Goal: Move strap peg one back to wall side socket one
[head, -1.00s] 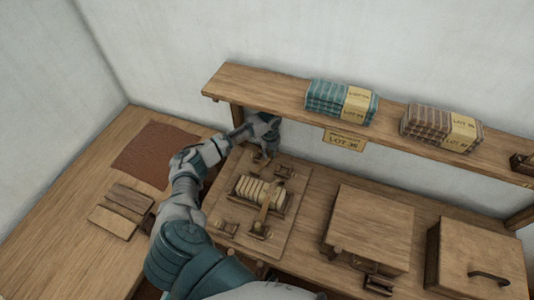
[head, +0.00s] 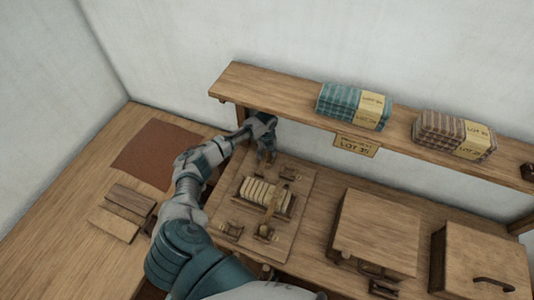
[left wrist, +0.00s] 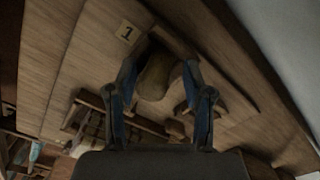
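My left gripper (head: 267,157) is over the wall-side end of the wooden board (head: 222,197), below the shelf. In the left wrist view its two fingers (left wrist: 159,68) are partly closed, one on each side of a brown rounded peg (left wrist: 154,78), which I take as strap peg one. The peg appears gripped; its lower end and the socket under it are hidden. A small label marked 1 (left wrist: 127,32) is beside it. The pale stacked block (head: 262,193) with a brown strap across it sits mid-board, with small wooden fittings around it. My right gripper is not in view.
The shelf (head: 275,98) above the bench's back carries a teal bundle (head: 353,106) and a brown bundle (head: 453,137). A lot sign (head: 357,145) hangs below it. Two wooden boxes (head: 375,232) (head: 485,262) stand right. A brown mat (head: 155,147) lies left.

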